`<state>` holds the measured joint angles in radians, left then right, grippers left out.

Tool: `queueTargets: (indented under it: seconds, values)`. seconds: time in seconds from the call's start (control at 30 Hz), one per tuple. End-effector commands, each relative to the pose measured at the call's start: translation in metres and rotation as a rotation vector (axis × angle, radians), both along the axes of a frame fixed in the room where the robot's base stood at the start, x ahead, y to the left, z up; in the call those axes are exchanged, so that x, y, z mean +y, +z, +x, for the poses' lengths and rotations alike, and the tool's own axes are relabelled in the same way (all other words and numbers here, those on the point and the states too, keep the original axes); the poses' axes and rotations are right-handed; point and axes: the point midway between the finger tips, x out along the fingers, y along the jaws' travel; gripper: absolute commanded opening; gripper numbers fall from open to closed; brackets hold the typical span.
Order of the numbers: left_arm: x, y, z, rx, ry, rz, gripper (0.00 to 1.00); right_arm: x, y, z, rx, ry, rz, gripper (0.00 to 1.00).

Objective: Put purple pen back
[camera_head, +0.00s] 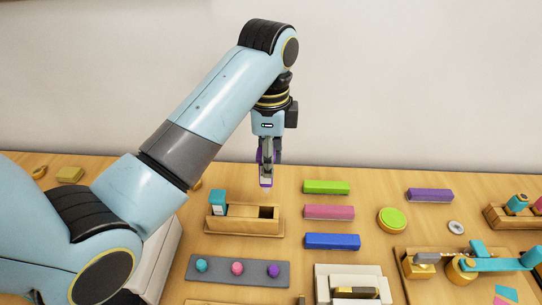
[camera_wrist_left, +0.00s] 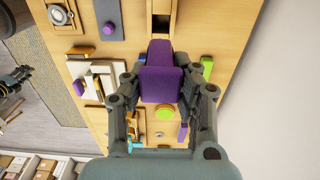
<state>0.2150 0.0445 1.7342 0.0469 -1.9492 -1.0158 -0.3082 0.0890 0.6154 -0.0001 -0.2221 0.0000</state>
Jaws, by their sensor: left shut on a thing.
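My left gripper (camera_head: 267,165) is shut on the purple pen, a thick block-like piece. Its pale lower end with purple edges (camera_head: 266,183) shows below the fingers in the head view. In the left wrist view the purple pen (camera_wrist_left: 163,82) sits between both fingers. It hangs above the wooden holder (camera_head: 225,226), apart from it, over its right part. A teal pen (camera_head: 218,198) stands in the holder's left end; a dark open slot shows at the right end. What looks like my right gripper (camera_wrist_left: 18,78) is small at the left wrist view's edge.
Green (camera_head: 326,187), pink (camera_head: 329,212) and blue (camera_head: 332,241) blocks lie right of the holder. A purple block (camera_head: 430,195) lies farther right. A grey tray (camera_head: 220,279) with three colored balls is in front. A wall stands behind the table.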

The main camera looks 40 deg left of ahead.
Motion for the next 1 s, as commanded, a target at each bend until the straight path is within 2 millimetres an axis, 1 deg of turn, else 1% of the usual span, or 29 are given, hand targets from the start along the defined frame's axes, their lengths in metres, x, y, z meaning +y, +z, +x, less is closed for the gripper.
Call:
queueTargets:
  seconds: [0.23,0.5,0.7,1.0]
  values:
    - [0.0,-0.023,-0.001,0.002,0.0,0.0,0.0,0.004,-0.002,0.015,-0.024,-0.001,0.005,0.36]
    - [0.0,-0.05,-0.001,0.002,0.0,0.001,0.0,0.014,-0.007,0.011,-0.018,-0.004,0.016,0.36]
    - [0.0,-0.058,0.0,0.001,0.0,0.0,0.0,0.014,-0.008,0.01,-0.015,-0.004,0.016,0.36]
    - [0.0,-0.058,0.0,0.001,0.0,0.001,0.0,0.007,-0.007,0.009,-0.014,-0.002,0.008,0.36]
